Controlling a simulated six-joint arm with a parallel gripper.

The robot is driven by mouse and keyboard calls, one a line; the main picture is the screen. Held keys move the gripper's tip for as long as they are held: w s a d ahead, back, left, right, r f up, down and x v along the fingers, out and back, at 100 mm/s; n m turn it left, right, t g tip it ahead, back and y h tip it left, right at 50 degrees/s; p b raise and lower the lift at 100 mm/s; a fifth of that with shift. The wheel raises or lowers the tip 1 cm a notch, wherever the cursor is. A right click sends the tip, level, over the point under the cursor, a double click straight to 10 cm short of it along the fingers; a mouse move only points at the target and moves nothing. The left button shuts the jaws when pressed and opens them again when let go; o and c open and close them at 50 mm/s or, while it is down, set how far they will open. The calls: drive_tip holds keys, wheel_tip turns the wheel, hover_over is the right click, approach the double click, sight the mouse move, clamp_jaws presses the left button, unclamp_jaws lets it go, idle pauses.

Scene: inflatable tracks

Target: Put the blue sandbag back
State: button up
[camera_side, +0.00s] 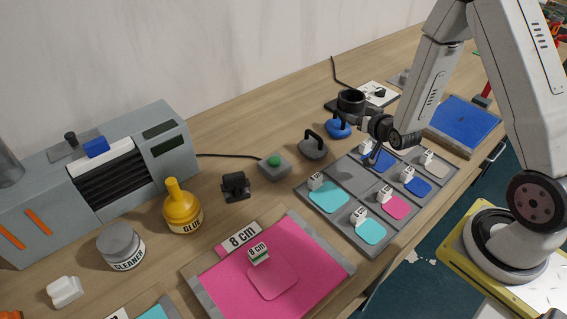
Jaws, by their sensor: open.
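The blue sandbag (337,128) is a rounded blue weight on the wooden table, just behind the tray. Its top is partly hidden by a dark round part above it. My gripper (371,160) is small and dark in the side view, above the back part of the grey compartment tray (336,234). It is open and apart from the blue sandbag, to its right and nearer the camera. A grey weight with a dark handle (313,147) stands to the left of the blue sandbag.
The tray holds cyan, pink, blue and beige patches with white tags. A green-button box (274,165), black holder (236,186), yellow glue bottle (182,208) and cleaner jar (120,248) stand left. A pink sheet (225,283) lies in front; a blue pad (463,122) lies right.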

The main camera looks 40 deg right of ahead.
drive_tip(key=shift+v, duration=1.9)
drive_tip(key=shift+w+a+r, duration=0.1)
drive_tip(key=s+a+r+n+g+y, duration=0.2)
drive_tip(key=s+a+n+g, duration=0.1)
drive_tip(key=s+a+g, duration=0.2)
drive_tip(key=s+a+r+n+g+y, duration=0.2)
drive_tip(key=s+a+g, duration=0.3)
drive_tip(key=a, duration=0.3)
drive_tip(key=shift+s+a+r+n, duration=0.2)
drive_tip(key=shift+s+r+n, duration=0.3)
drive_tip(key=shift+s+r, duration=0.15)
